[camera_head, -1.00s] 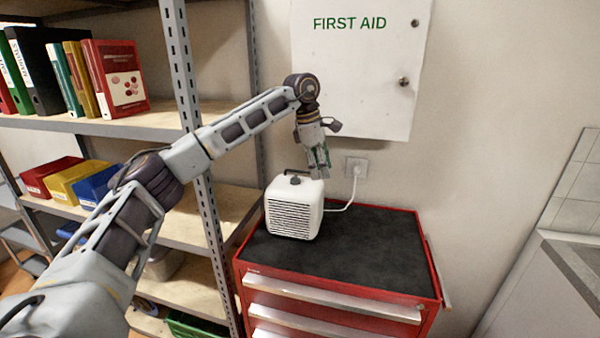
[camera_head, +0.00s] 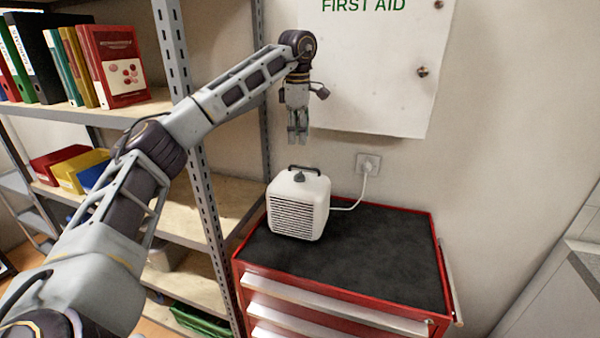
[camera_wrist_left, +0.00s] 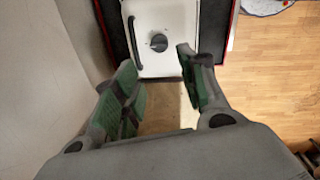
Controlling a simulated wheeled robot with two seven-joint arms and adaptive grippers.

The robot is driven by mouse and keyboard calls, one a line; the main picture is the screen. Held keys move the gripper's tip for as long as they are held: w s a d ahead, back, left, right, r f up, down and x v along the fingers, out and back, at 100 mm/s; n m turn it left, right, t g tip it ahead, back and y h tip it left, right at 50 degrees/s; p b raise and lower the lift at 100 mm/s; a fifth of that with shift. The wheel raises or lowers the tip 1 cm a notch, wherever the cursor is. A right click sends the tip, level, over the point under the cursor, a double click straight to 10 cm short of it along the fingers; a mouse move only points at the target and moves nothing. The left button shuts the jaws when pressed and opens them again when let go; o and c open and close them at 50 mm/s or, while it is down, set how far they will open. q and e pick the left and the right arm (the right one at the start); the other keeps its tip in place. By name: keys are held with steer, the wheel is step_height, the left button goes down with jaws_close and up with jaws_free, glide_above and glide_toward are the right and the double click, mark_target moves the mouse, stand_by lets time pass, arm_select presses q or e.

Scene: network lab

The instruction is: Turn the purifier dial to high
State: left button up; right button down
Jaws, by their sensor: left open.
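The white purifier (camera_head: 298,204) stands upright on the dark top of the red tool cabinet, its slatted grille facing forward. Its dark dial (camera_head: 299,177) is on the top face, with a dark handle (camera_head: 305,168) behind it. In the left wrist view the dial (camera_wrist_left: 158,43) shows as a round knob with a ridge, near the handle (camera_wrist_left: 134,40). My left gripper (camera_head: 298,138) points down above the purifier, clear of it. In the left wrist view my left gripper (camera_wrist_left: 160,78) is open, with nothing between its green-padded fingers. My right gripper is not in view.
The purifier's cord runs to a wall outlet (camera_head: 368,163). A white first aid cabinet (camera_head: 375,75) hangs behind my left gripper. A metal shelf (camera_head: 190,130) with binders and bins stands at left. The red tool cabinet's top (camera_head: 385,250) is clear right of the purifier.

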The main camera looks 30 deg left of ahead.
arm_select(q)
glide_above(299, 173)
steer(key=f, duration=0.7)
steer(key=shift+s+d+f, duration=0.15)
steer(key=shift+s+f, duration=0.05)
steer(key=shift+f, duration=0.2)
steer(key=f, duration=0.5)
steer(key=shift+w+f, duration=0.2)
steer(key=shift+w, duration=0.05)
steer(key=shift+f, duration=0.3)
steer(key=c, duration=0.8)
steer(key=shift+o, duration=0.2)
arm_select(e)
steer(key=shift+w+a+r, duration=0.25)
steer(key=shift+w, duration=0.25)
arm_select(q)
steer(key=shift+p, duration=0.3)
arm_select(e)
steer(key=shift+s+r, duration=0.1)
